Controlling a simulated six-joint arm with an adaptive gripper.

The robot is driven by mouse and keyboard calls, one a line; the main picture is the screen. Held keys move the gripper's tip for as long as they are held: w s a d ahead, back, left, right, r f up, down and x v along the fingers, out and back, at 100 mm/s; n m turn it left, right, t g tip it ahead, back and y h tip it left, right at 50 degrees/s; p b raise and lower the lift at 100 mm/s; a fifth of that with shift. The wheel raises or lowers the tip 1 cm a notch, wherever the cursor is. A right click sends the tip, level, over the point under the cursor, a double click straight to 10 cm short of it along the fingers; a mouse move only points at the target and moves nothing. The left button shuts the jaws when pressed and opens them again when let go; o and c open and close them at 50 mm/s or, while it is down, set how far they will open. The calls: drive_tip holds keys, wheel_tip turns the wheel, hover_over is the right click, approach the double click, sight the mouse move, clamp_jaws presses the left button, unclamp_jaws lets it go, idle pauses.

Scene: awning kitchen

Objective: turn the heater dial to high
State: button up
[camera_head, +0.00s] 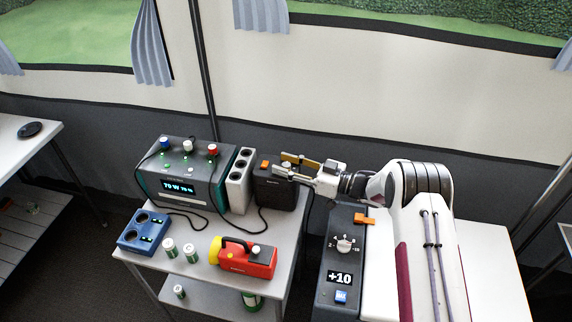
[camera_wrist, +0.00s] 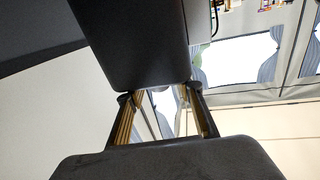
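A dark panel (camera_head: 340,270) stands right of the equipment table, with a light dial (camera_head: 344,243) ringed by small marks. Its display (camera_head: 340,278) reads +10. An orange switch (camera_head: 364,219) is above the dial and a blue button (camera_head: 341,297) is below it. Which mark the dial points to is too small to tell, and no label naming the heater is readable. My gripper (camera_head: 288,165) is behind and left of the dial, above the dark box, pointing left. Its fingers look apart and hold nothing. The wrist view shows the gripper parts (camera_wrist: 165,112) and no dial.
A dark box (camera_head: 273,190) with an orange switch stands below my gripper. Beside it are a white socket block (camera_head: 240,180) and a teal unit (camera_head: 182,170) with knobs.

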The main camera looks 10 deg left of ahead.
clamp_jaws()
drive_tip(key=shift+m+t+h, duration=0.4)
drive_tip(key=shift+m+t, duration=0.6)
drive_tip(key=shift+t, duration=0.5)
drive_tip(key=shift+m+t+h, duration=1)
drive_tip(key=shift+m+t, duration=0.2)
drive_tip(key=shift+t, duration=0.4)
drive_tip(key=shift+m+t+h, duration=1)
drive_tip(key=shift+m+t, duration=0.2)
drive_tip(key=shift+t, duration=0.4)
drive_tip(key=shift+m+t+h, duration=1.8)
drive_tip(key=shift+m+h, duration=0.2)
drive_tip(key=shift+h, duration=0.6)
drive_tip(key=shift+m+t+h, duration=0.6)
drive_tip(key=shift+m+h, duration=0.7)
drive_tip(key=shift+h, duration=0.6)
drive_tip(key=shift+d+m+h, duration=0.1)
drive_tip(key=shift+m+h, duration=0.2)
drive_tip(key=shift+h, duration=0.2)
